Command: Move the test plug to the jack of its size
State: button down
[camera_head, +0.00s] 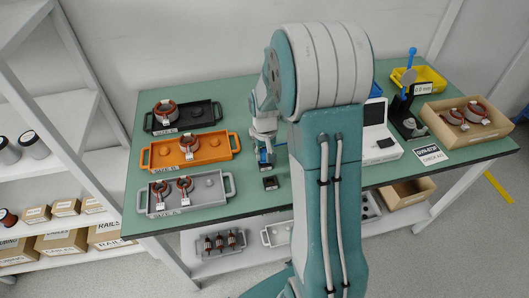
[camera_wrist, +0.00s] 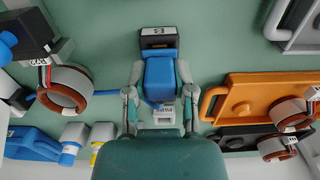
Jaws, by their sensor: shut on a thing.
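The test plug is blue; my gripper (camera_wrist: 157,100) is shut on it, with a finger on each side. The blue plug body (camera_wrist: 160,78) shows in the wrist view, and a bit of blue (camera_head: 265,156) shows under the gripper in the head view. A small black block like a jack (camera_wrist: 158,40), with a pale label too small to read surely, is just beyond the plug; in the head view the block (camera_head: 270,183) stands on the table in front of the gripper. I cannot tell whether plug and block touch. A white tag (camera_wrist: 165,115) lies behind the plug.
On the left stand black (camera_head: 206,123), orange (camera_head: 212,155) and grey (camera_head: 207,193) trays with stators. A stator (camera_wrist: 64,88) by a black device (camera_wrist: 30,40) and blue-and-white connectors (camera_wrist: 70,140) lie opposite. My arm hides the table's middle.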

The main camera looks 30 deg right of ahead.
jog(key=shift+f, duration=0.5)
dwell(0.4)
jog(key=shift+c, duration=1.9)
grip_release()
notch_tip(320, 180, up, 11)
jog(key=shift+r, duration=0.45)
